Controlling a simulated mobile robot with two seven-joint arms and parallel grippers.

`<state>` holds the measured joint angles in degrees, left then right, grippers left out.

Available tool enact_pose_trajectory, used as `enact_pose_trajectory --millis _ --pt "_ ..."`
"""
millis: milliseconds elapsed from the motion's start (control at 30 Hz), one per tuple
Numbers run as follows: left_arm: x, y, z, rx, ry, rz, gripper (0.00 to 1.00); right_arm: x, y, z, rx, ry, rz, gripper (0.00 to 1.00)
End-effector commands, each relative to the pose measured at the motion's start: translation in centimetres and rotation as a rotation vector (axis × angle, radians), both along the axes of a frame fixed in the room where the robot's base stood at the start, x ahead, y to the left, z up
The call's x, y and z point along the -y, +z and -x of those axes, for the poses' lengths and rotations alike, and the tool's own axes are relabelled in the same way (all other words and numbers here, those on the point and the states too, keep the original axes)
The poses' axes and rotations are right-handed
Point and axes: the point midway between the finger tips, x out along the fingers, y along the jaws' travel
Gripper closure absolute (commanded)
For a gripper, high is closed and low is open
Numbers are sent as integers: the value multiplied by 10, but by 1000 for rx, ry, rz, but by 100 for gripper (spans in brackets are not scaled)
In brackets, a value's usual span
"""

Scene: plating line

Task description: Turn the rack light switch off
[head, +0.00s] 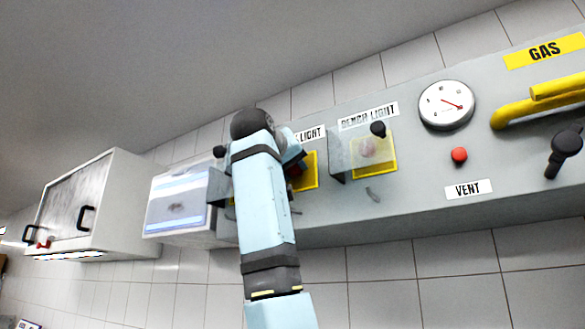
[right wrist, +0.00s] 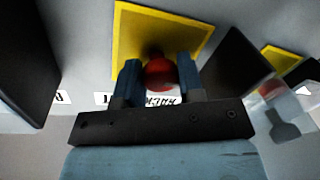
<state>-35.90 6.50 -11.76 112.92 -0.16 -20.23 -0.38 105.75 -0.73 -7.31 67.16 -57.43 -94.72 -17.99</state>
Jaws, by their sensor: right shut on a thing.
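The switch is a red knob (right wrist: 160,74) on a yellow plate (right wrist: 133,30) in the right wrist view. Its plate also shows in the head view (head: 311,171), under a label (head: 310,134) of which only "LIGHT" is readable; my arm hides the rest. My right gripper (right wrist: 159,80) is shut on the red knob, with one blue finger on each side of it. In the head view the right gripper (head: 297,167) is at the plate, mostly behind my arm. Whether the switch is on or off cannot be told. My left gripper is not in view.
A clear cover (head: 348,156) with a black knob stands over the BENCH LIGHT switch, just right of my gripper. Farther right are a gauge (head: 446,105), a red VENT button (head: 459,154) and yellow pipes (head: 537,106). A white cabinet (head: 98,205) hangs at left.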

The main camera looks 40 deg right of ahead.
Motion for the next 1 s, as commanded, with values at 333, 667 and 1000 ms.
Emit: enact_pose_trajectory --millis 333,667,1000 --pt "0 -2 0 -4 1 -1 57 0 0 0 1 0 0 41" --pt "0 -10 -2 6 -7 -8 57 -24 -1 13 3 3 2 41" --pt "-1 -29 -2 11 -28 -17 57 -90 2 52 2 1 2 41"
